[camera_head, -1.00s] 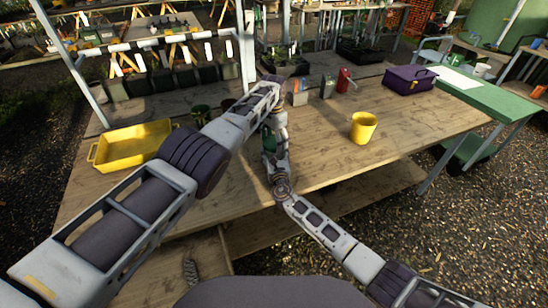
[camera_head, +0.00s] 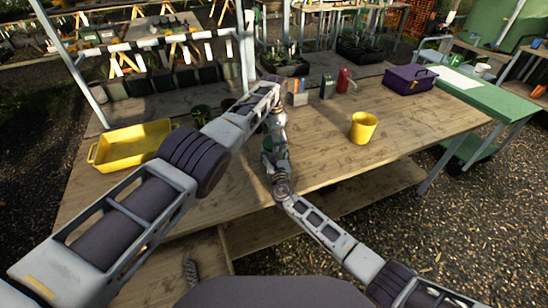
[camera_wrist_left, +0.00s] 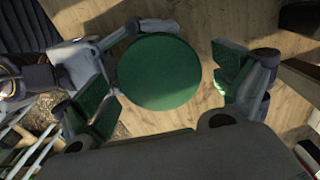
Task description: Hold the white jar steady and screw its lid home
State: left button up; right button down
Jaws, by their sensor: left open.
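A round dark green lid (camera_wrist_left: 159,72) lies in the middle of the left wrist view, seen from above. My left gripper (camera_wrist_left: 168,88) is open, its green-padded fingers on either side of the lid with a visible gap at the right finger. The white jar's body is not visible. A grey finger-like part of my right gripper (camera_wrist_left: 140,27) shows along the far edge of the lid; whether it grips the jar cannot be told. In the head view, my arms meet over the table and mostly hide this spot.
On the wooden table (camera_head: 420,125) stand a yellow tub (camera_head: 130,146) at left, a yellow cup (camera_head: 363,127) at right and a purple box (camera_head: 410,79) at the back right. Small containers, including a red one (camera_head: 345,80), stand behind. The right part of the table is largely clear.

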pick_arm(q)
jog(key=shift+r, duration=0.1)
jog(key=shift+r, duration=2.2)
jog(key=shift+c, duration=0.4)
jog(key=r, duration=0.1)
jog(key=w+a, duration=0.1)
jog(key=r, duration=0.1)
jog(key=shift+w+a+r+t, duration=0.25)
jog(key=shift+a+r+t, duration=0.05)
jog(key=shift+r, duration=0.05)
jog(key=n, duration=0.3)
jog(key=shift+s+d+r, duration=0.2)
jog(key=shift+d+r, duration=0.05)
jog(key=n, duration=0.4)
jog(key=shift+s+d+r, duration=0.1)
jog(key=shift+s+d, duration=0.25)
jog(key=shift+d, duration=0.05)
jog(key=n, duration=0.3)
jog(key=shift+s+d+n, duration=0.15)
jog(key=shift+n, duration=0.15)
jog(key=shift+s+n, duration=0.1)
jog(key=shift+n, duration=1.5)
